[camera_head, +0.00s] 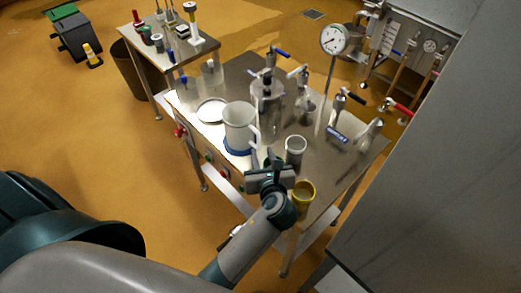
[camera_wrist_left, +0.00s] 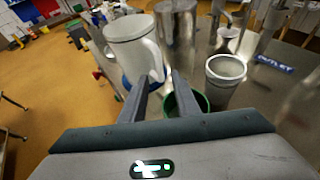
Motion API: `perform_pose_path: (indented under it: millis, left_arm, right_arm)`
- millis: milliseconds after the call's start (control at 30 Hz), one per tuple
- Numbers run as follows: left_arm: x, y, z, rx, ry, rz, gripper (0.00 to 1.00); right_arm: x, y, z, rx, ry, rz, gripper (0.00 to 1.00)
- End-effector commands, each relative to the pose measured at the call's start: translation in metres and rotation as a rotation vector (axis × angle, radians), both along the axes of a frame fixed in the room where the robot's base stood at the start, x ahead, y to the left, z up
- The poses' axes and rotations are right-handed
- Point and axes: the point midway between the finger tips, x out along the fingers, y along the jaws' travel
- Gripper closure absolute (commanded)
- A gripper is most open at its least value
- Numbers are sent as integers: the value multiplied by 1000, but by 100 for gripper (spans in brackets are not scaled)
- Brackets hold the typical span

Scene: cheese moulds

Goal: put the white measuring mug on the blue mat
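The white measuring mug (camera_head: 238,124) stands upright on the steel table, its handle turned to the right. The blue mat (camera_head: 237,151) shows as a round edge under the mug's base, and the mug appears to rest on it. In the left wrist view the mug (camera_wrist_left: 128,42) is just beyond my fingertips, with a bit of the blue mat (camera_wrist_left: 127,83) below it. My left gripper (camera_head: 268,160) is in front of the mug, to the right of its base. Its fingers (camera_wrist_left: 160,78) are apart with nothing visible held between them. My right gripper is not in view.
A grey cup (camera_head: 295,148) and a yellow cup (camera_head: 303,193) stand to the right. A white plate (camera_head: 211,110) lies left of the mug. Steel vessels (camera_head: 267,105) and a gauge (camera_head: 335,40) stand behind.

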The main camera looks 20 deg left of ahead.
Motion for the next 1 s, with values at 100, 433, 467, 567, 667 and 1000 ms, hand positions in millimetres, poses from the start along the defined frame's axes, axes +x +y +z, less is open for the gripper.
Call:
perform_pose_path:
  millis: [100,433,467,567,667,1000]
  left_arm:
    - [-17,-12,6,-2,0,0,71]
    - [-46,-31,23,1,-1,0,71]
    - [-47,-32,24,1,-1,0,71]
    - [-49,-33,25,1,-1,0,71]
    - [-49,-33,25,1,-1,0,71]
    - [-49,-33,25,1,-1,0,71]
  right_arm:
    - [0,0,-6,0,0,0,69]
    - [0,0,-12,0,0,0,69]
    - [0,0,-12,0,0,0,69]
    - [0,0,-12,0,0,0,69]
    - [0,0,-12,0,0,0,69]
    - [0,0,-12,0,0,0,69]
